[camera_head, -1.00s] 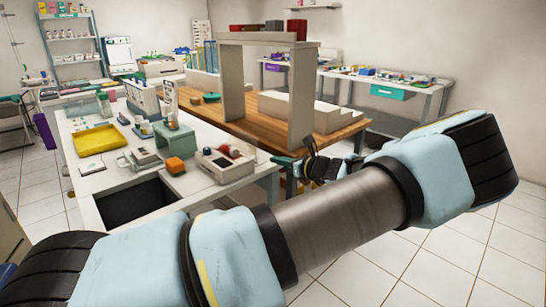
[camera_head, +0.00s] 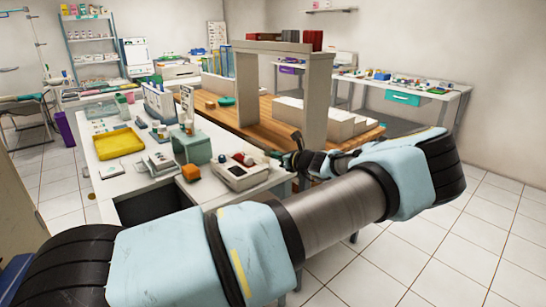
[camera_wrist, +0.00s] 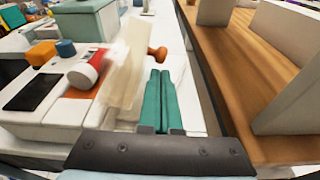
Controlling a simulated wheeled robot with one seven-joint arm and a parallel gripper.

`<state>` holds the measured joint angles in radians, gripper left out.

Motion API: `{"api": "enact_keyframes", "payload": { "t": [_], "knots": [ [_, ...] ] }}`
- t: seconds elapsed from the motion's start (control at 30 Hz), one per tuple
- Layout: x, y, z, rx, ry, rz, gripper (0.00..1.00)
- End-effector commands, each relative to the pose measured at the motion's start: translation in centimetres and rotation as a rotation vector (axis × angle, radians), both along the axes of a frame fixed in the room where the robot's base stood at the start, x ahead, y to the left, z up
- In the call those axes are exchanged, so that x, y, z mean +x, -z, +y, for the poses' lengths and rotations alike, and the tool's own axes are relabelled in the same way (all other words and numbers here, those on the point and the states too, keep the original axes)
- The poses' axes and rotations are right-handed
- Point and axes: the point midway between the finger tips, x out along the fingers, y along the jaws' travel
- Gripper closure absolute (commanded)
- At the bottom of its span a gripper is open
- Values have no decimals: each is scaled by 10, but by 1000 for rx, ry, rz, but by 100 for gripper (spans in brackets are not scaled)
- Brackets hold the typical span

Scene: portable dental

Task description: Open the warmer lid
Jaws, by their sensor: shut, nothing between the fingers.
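The white boxy unit that looks like the warmer (camera_head: 240,179) stands at the right front corner of the white table. In the wrist view, its white body (camera_wrist: 60,108) carries a dark panel, a red-and-white knob (camera_wrist: 83,75) and a blue knob. A pale, see-through, blurred panel (camera_wrist: 125,65), perhaps the lid, slants beside the red knob; I cannot tell whether it is open. A brown knob (camera_wrist: 157,53) shows just beyond it. My gripper (camera_wrist: 160,74) has its green fingers together, empty, close beside the panel's right side. In the head view, my gripper (camera_head: 277,155) is at the unit's right edge.
An orange block (camera_head: 191,173), a teal box (camera_head: 192,149) and a yellow tray (camera_head: 119,143) stand on the white table left of the unit. A wooden table (camera_head: 250,118) with a tall pale frame (camera_head: 314,95) is close to my gripper's right. The floor at right is clear.

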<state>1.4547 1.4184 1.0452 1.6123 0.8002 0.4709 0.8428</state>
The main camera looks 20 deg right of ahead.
Motion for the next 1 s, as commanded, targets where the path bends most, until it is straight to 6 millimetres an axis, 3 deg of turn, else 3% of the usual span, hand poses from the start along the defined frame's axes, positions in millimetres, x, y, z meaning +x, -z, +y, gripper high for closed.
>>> {"api": "enact_keyframes", "payload": {
  "t": [0.3, 0.6, 1.0],
  "knots": [
    [-1, -4, 1, -88, 0, -44, 100],
    [-3, -25, 7, -241, -1, -114, 100],
    [-3, -20, 7, -238, -1, -113, 100]
  ]
}}
